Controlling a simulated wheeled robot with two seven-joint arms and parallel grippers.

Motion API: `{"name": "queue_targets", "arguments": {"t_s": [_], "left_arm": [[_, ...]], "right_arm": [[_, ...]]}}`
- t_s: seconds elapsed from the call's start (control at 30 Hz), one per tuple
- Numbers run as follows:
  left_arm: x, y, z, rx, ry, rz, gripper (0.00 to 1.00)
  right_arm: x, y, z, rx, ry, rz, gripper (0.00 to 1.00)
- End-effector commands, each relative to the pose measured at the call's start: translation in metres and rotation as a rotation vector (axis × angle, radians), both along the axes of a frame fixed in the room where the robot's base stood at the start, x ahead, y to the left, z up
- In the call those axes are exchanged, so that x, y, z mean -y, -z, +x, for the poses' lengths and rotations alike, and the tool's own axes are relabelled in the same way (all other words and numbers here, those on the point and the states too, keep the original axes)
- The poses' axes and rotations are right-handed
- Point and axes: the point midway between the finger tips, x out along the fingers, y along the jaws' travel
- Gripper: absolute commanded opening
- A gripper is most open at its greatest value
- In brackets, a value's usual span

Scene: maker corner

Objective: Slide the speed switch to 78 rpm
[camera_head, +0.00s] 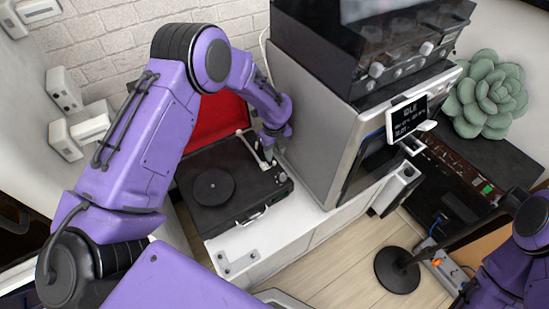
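A black record player (238,205) with its red-lined lid open sits on a white cabinet. Its round dark platter (208,190) is bare, with a small light spindle. A light tonearm (251,150) lies along its back right side. Small knobs (281,179) show at the right edge of the deck. I cannot make out which part is the speed switch. My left gripper (268,158) points down over the right rear of the deck, close to the tonearm. Its fingers are small and partly hidden, so opening and contact are unclear. My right arm shows at lower right, its gripper out of view.
A large grey machine (318,123) stands close to the right of the record player, with a black unit (350,50) on top. A small display (406,117) reads "IDLE". A green succulent (488,95) is at right. A round black base (397,270) stands on the floor.

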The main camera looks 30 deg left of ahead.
Motion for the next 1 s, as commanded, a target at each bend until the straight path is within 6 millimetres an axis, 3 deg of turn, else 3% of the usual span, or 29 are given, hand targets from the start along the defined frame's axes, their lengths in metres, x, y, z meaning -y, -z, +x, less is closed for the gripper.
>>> {"name": "queue_targets", "arguments": {"t_s": [0.1,0.2,0.53,0.57,0.67,1.0], "left_arm": [[-0.001,0.024,-0.001,-0.002,-0.001,0.001,0.38],[-0.001,0.036,-0.001,0.000,-0.004,0.000,0.38],[-0.003,0.043,-0.001,0.002,-0.006,-0.001,0.38],[-0.003,0.043,-0.001,0.002,-0.006,-0.001,0.32],[-0.003,0.043,-0.001,0.002,-0.006,-0.001,0.00],[-0.003,0.043,-0.001,0.001,-0.006,-0.001,0.00]], "right_arm": [[0.000,0.000,0.000,0.001,0.000,-0.001,0.42],[0.000,0.000,0.000,0.001,0.000,-0.001,0.42],[0.000,0.000,0.000,0.001,0.000,-0.001,0.42],[0.000,0.000,0.000,0.001,0.000,0.000,0.42],[0.000,0.000,0.000,0.001,0.000,0.000,0.42],[0.000,0.000,0.000,0.001,0.000,-0.001,0.42]]}}
